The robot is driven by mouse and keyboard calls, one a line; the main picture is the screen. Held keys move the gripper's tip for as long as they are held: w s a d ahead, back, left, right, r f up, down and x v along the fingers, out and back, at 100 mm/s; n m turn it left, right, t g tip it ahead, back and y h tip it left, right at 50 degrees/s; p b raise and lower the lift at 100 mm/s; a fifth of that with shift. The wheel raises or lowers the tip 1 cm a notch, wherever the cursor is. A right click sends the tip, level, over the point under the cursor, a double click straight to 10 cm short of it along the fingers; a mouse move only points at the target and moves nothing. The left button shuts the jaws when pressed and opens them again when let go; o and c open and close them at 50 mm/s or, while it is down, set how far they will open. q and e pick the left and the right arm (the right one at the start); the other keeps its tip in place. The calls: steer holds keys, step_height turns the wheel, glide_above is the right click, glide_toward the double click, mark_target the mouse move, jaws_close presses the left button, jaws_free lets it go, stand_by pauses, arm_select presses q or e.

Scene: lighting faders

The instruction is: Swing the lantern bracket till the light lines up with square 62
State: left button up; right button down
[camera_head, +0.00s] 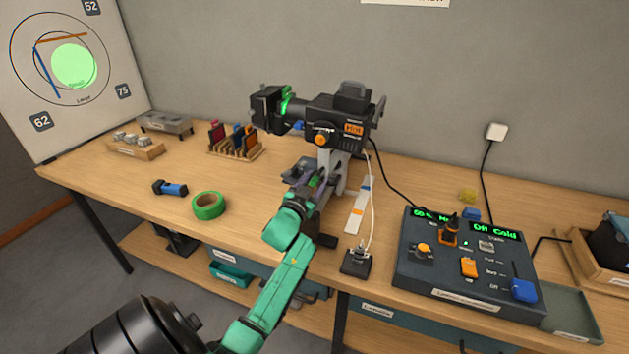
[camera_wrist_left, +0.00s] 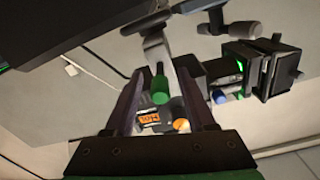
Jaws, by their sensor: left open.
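The black lantern (camera_head: 335,118) stands on a grey bracket (camera_head: 333,160), its front and green filter pointing left. It carries an orange "Hot" label and an orange knob (camera_head: 322,139). The lantern also shows in the left wrist view (camera_wrist_left: 187,77), with a green knob (camera_wrist_left: 160,90) in line between the fingers. My left gripper (camera_head: 318,180) is open beside the bracket's lower part; I cannot tell whether it touches. The fingers (camera_wrist_left: 160,103) show apart. On the white board (camera_head: 108,60), the green light spot (camera_head: 75,66) lies inside the circles, up and right of square 62 (camera_head: 41,121).
A control desk (camera_head: 455,285) with faders stands on the right, cables running to it. A black plug box (camera_head: 357,261) sits at the bench's front edge. Green tape (camera_head: 208,205), a blue torch (camera_head: 171,188) and a rack of filters (camera_head: 236,147) lie left of the lantern.

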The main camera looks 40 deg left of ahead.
arm_select(q)
jaws_close()
steer(key=shift+d+f, duration=0.1)
steer(key=shift+f, duration=0.05)
stand_by(1.2)
